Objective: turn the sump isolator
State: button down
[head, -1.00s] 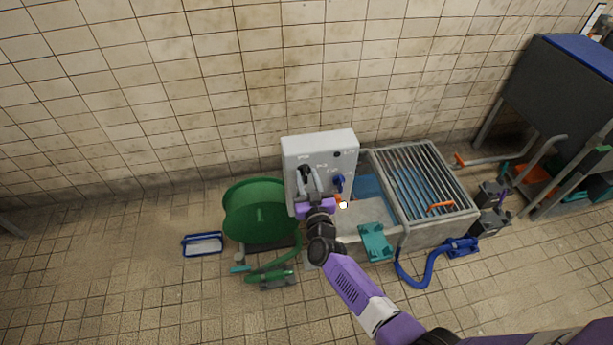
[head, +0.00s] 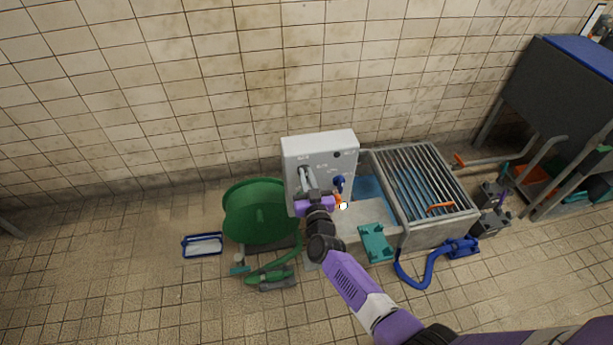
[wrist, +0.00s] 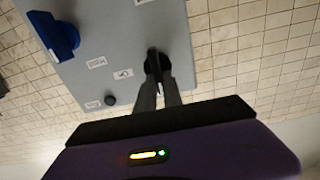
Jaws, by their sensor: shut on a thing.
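A pale grey control box (head: 325,146) stands against the tiled wall in the head view; its face also shows in the wrist view (wrist: 130,35). It carries a blue knob (head: 339,183), also in the wrist view (wrist: 52,38), and a black rotary handle (wrist: 155,62) with a raised bar. I cannot read the labels, so which one is the sump isolator is unclear. My gripper (wrist: 157,88) is shut on the black handle's bar. In the head view my gripper (head: 307,178) is over the box's left side and hides most of the handle.
A small black button (head: 337,154) is on the box. A green reel (head: 255,210) stands close on the left, a grated sump (head: 425,180) on the right. A teal bracket (head: 376,243) and blue hose (head: 430,268) lie in front. Open floor lies at the left.

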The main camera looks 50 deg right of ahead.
jog(key=shift+s+d+f+m+b, duration=0.25)
jog(key=shift+m+b, duration=0.95)
jog(key=shift+m, duration=1.75)
jog(key=shift+s+d+f+m+b, duration=0.1)
jog(key=shift+d+f+m+b, duration=0.2)
jog(key=shift+m+b, duration=1.75)
jog(key=shift+s+d+f+m+b, duration=0.1)
jog(key=shift+f+m+b, duration=0.25)
jog(key=shift+m, duration=3.45)
jog(key=c, duration=1.5)
grip_release()
